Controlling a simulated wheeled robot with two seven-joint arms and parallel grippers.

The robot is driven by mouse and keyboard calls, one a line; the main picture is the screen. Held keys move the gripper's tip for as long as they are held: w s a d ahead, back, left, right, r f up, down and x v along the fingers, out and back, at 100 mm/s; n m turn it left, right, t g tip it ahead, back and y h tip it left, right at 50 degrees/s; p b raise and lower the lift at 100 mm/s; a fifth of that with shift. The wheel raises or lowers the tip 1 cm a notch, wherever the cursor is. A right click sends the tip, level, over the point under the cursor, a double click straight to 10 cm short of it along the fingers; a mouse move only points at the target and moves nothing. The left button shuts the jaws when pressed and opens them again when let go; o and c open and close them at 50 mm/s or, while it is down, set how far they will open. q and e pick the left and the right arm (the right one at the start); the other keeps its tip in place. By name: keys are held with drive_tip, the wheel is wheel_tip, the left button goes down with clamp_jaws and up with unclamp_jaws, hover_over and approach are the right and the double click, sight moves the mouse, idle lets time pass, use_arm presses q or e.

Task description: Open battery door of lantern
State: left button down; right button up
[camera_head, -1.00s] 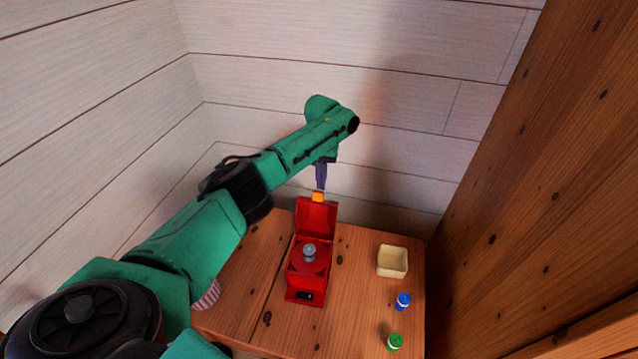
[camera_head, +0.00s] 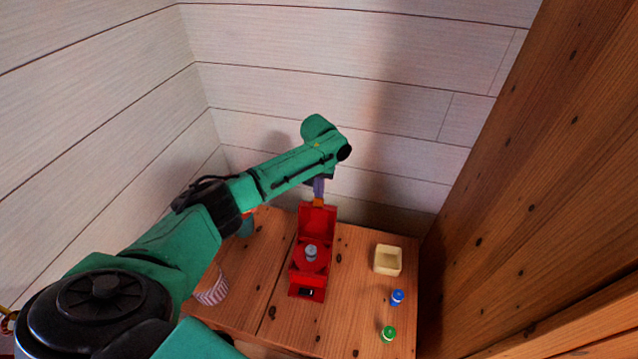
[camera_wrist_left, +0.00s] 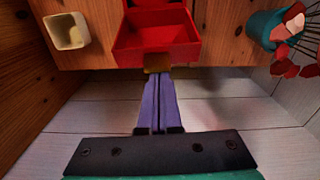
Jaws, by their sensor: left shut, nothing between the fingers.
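The red lantern (camera_head: 308,275) lies on the wooden table with a grey knob (camera_head: 311,253) on it. A hollow red door (camera_head: 317,222) stands raised at its far end, with an orange tab (camera_head: 318,203) on the edge. In the left wrist view the hollow of the door (camera_wrist_left: 158,45) faces up toward the camera, with the tab (camera_wrist_left: 158,70) at its rim. My left gripper (camera_head: 319,198) is shut and empty, its purple fingertips (camera_wrist_left: 158,80) right at the tab. Whether they touch it I cannot tell. My right gripper is out of view.
A cream open box (camera_head: 388,262), a blue-topped item (camera_head: 397,297) and a green-topped item (camera_head: 388,333) stand right of the lantern. A striped cup (camera_head: 211,288) is at left. A teal pot (camera_wrist_left: 271,30) with red flowers stands behind. Walls enclose the back.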

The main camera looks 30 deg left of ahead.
use_arm(q)
drive_tip(key=shift+s+d+r+p, duration=0.3)
drive_tip(key=shift+s+r+p, duration=0.55)
drive_tip(key=shift+p, duration=0.25)
drive_tip(key=shift+s+f, duration=0.1)
drive_tip(key=shift+f, duration=0.4)
wheel_tip(320, 180, up, 15)
drive_tip(key=shift+s+f, duration=0.15)
drive_tip(key=shift+f, duration=0.05)
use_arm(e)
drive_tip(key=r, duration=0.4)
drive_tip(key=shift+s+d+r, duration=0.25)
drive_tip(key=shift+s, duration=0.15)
